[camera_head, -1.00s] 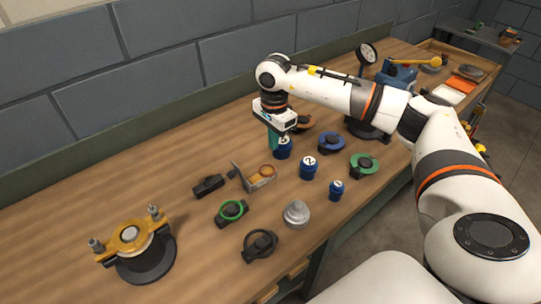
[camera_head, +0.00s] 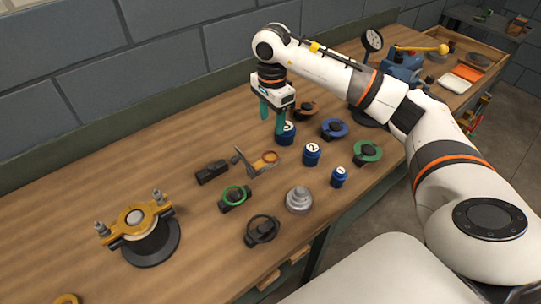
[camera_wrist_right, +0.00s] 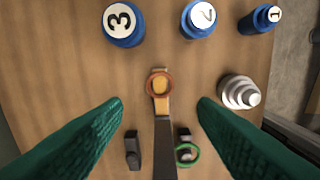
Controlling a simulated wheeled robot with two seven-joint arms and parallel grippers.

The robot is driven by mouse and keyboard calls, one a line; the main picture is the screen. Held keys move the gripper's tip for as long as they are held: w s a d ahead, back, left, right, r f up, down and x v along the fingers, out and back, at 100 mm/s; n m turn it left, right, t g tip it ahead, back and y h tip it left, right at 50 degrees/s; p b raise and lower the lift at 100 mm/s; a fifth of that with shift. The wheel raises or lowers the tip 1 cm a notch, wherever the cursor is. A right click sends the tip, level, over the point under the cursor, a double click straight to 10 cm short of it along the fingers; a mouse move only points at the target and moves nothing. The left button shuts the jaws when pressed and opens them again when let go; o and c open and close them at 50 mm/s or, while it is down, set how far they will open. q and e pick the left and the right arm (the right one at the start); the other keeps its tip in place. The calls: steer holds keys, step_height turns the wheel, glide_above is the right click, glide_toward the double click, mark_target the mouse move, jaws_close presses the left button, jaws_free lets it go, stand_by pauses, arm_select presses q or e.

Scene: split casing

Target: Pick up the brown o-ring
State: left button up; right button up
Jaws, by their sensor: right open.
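The brown o-ring (camera_head: 270,157) lies on the flat end of a small orange-and-grey bracket (camera_head: 258,167) on the bench. In the right wrist view the o-ring (camera_wrist_right: 160,84) shows between the fingers, farther off than the tips. My right gripper (camera_head: 272,122) is open and empty, fingers pointing down, above the bench behind the o-ring and near the blue canister marked 3. Its green fingers (camera_wrist_right: 160,102) are spread wide in the wrist view. My left gripper is not in view.
Blue canisters marked 3 (camera_wrist_right: 124,24), 2 (camera_head: 311,154) and 1 (camera_head: 338,177) stand nearby. A green ring (camera_head: 234,195) on a black block, a black ring (camera_head: 262,230) and a grey stepped part (camera_head: 299,200) lie in front. A yellow-clamped casing (camera_head: 146,236) stands left.

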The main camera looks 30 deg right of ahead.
mark_target(270, 158)
steer(key=shift+o, duration=1.4)
steer(key=shift+s+a, duration=0.1)
steer(key=shift+a, duration=0.05)
step_height(270, 158, down, 6)
steer(key=shift+p, duration=0.95)
steer(key=shift+f+p, duration=0.5)
steer(key=shift+f, duration=0.1)
step_height(270, 158, down, 4)
steer(key=shift+a+r+p, duration=0.1)
steer(key=shift+r+p, duration=0.1)
steer(key=shift+p, duration=0.45)
steer(key=shift+f, duration=0.3)
steer(key=shift+f+b, duration=0.25)
steer(key=shift+b, duration=0.2)
steer(key=c, duration=1.1)
